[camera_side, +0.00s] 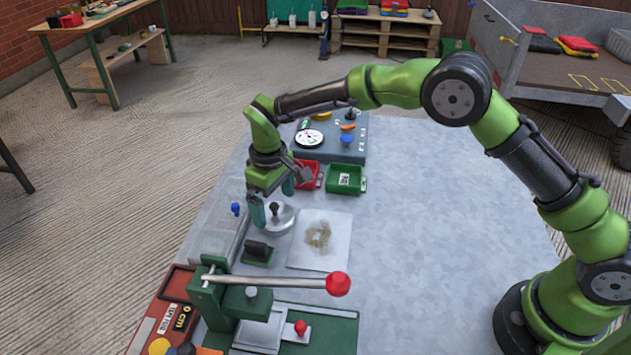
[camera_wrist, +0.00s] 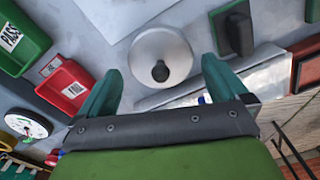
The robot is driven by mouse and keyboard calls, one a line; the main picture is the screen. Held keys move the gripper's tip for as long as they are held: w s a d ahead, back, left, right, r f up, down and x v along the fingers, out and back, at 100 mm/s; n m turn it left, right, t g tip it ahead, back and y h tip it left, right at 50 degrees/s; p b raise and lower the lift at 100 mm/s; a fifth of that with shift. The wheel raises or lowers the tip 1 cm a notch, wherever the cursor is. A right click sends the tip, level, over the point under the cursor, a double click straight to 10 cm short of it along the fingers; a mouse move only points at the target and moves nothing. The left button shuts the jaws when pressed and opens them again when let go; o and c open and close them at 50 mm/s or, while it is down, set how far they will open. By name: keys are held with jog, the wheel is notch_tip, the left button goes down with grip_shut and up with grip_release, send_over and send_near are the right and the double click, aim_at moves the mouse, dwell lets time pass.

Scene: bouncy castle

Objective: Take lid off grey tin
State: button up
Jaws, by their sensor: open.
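The grey tin (camera_side: 284,223) stands on the table, with its round silver lid (camera_wrist: 150,48) on top. The lid has a black knob (camera_side: 275,208), which also shows in the wrist view (camera_wrist: 160,72). My gripper (camera_side: 273,199) is open and empty, pointing down above the lid. In the wrist view the green fingers of my gripper (camera_wrist: 161,70) are spread on either side of the knob, apart from it. I cannot tell the exact height of the fingertips over the lid. The tin's sides are mostly hidden.
A red bin (camera_side: 310,175) and a green bin (camera_side: 346,179) stand behind the tin. A stained sheet (camera_side: 318,240) lies to its right. A black block (camera_side: 258,253) and a green lever press (camera_side: 235,295) with a red-knobbed handle are in front. The table's right side is clear.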

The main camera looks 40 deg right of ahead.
jog(key=shift+f, duration=0.7)
jog(key=c, duration=0.8)
jog(key=shift+r, duration=0.1)
jog(key=shift+c, duration=0.2)
